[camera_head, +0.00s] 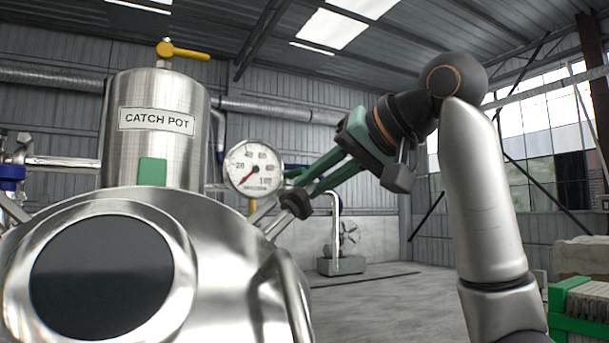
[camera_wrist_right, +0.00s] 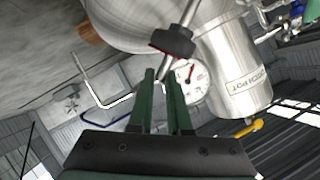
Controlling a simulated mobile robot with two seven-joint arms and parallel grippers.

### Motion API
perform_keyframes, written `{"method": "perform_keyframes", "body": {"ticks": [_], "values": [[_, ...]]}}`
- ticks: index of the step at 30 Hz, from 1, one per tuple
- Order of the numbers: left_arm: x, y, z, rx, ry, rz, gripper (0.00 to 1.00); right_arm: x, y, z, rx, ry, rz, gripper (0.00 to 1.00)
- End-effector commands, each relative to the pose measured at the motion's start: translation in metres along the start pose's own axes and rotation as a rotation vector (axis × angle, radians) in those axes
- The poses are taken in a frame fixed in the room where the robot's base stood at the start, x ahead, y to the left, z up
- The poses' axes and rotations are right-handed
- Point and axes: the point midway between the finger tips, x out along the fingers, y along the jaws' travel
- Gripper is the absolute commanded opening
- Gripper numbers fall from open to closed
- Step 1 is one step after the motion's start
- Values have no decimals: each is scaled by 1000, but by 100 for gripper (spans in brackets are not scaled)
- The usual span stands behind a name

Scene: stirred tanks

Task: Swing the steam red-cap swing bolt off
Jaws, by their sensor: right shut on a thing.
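The swing bolt's dark knob (camera_head: 297,204) shows in the head view at the right side of the steel vessel's domed top (camera_head: 215,240), with its rod slanting down toward the vessel. In the right wrist view the dark knob (camera_wrist_right: 172,42) has a thin red edge and sits just beyond the fingertips. My right gripper (camera_head: 308,188) reaches in from the right with its green fingers at the knob. In the wrist view the gripper (camera_wrist_right: 161,78) is shut on the bolt's thin end, which shows between the fingertips. My left gripper is not in view.
A catch pot (camera_head: 125,155) with a yellow-handled valve (camera_head: 182,50) stands behind the vessel. A pressure gauge (camera_head: 253,167) is close behind the right gripper's fingers. A dark round window (camera_head: 102,275) is in the dome. Open floor (camera_head: 385,300) lies to the right.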

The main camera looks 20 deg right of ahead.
Motion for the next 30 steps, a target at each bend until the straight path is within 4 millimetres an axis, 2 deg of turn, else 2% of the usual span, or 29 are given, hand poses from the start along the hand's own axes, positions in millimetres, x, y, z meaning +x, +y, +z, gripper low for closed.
{"method": "perform_keyframes", "body": {"ticks": [1,13,14,21,30], "values": [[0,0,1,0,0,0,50,6,7,6,2,-27,21,0],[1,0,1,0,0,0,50,6,8,7,2,-33,21,0],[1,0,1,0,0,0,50,6,7,7,2,-33,21,17],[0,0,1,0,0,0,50,4,6,6,2,-27,17,44],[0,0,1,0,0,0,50,-1,4,4,3,-20,12,44]]}}
